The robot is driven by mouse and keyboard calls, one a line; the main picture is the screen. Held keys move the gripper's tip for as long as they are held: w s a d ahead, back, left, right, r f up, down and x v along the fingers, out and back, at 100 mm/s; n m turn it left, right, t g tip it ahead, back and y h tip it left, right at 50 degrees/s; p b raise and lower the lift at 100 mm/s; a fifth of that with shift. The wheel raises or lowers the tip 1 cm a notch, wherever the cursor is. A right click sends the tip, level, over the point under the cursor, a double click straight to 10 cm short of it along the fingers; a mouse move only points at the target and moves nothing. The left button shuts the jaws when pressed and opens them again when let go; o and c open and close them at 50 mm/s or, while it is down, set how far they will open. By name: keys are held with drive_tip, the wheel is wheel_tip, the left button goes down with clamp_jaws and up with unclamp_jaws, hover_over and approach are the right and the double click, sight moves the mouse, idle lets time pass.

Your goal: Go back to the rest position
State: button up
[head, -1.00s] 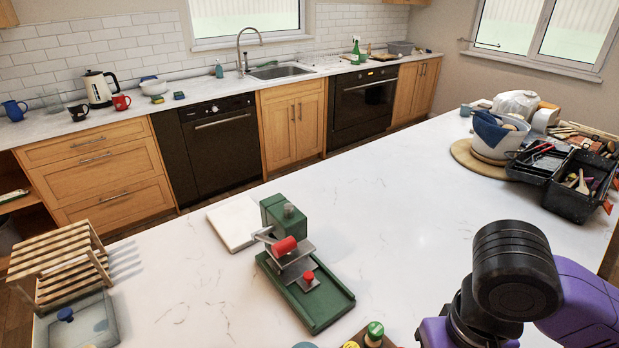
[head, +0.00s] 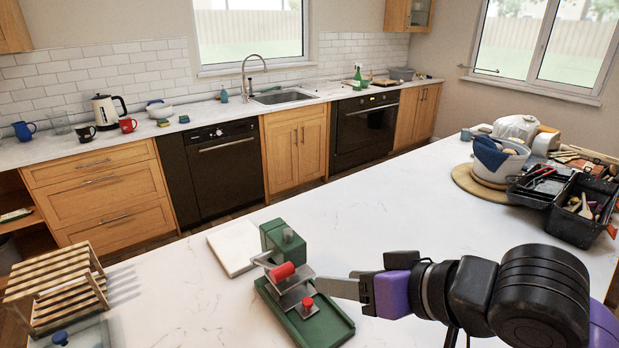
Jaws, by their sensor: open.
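My gripper (head: 326,285) is in the head view at the lower middle, seen from the side at the end of my black and purple arm. Its grey fingers point left and are open; nothing shows between them. The fingertips overlap the right side of a green press (head: 318,327) with a red handle and a red knob. I cannot tell whether they touch it.
A white slab (head: 234,247) lies behind the press. A wooden rack (head: 55,292) stands at the left, with a blue-knobbed lid in front. A white basin (head: 497,163) and a black toolbox (head: 577,227) stand at the far right. The middle worktop (head: 400,195) is clear.

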wheel_tip(320, 180, up, 8)
drive_tip(key=w+a+r+t+y, duration=0.1)
drive_tip(key=w+a+t+y, duration=0.1)
drive_tip(key=a+t+y, duration=0.15)
drive_tip(key=d+r+m+t+h, duration=0.1)
drive_tip(key=d+r+m+t, duration=0.3)
drive_tip(key=d+r+t, duration=0.3)
drive_tip(key=s+d+f+m+t+h, duration=0.4)
drive_tip(key=s+d+f+m+h, duration=0.3)
drive_tip(key=d+f+h, duration=0.4)
drive_tip(key=s+f+n+g+b, duration=0.1)
drive_tip(key=s+f+n+g, duration=0.2)
drive_tip(key=s+f, duration=0.8)
drive_tip(key=s+f+n+g, duration=0.4)
drive_tip(key=s+f, duration=0.6)
drive_tip(key=s, duration=0.8)
drive_tip(key=shift+a+f+g+b, duration=0.15)
drive_tip(key=shift+f+g+b, duration=0.2)
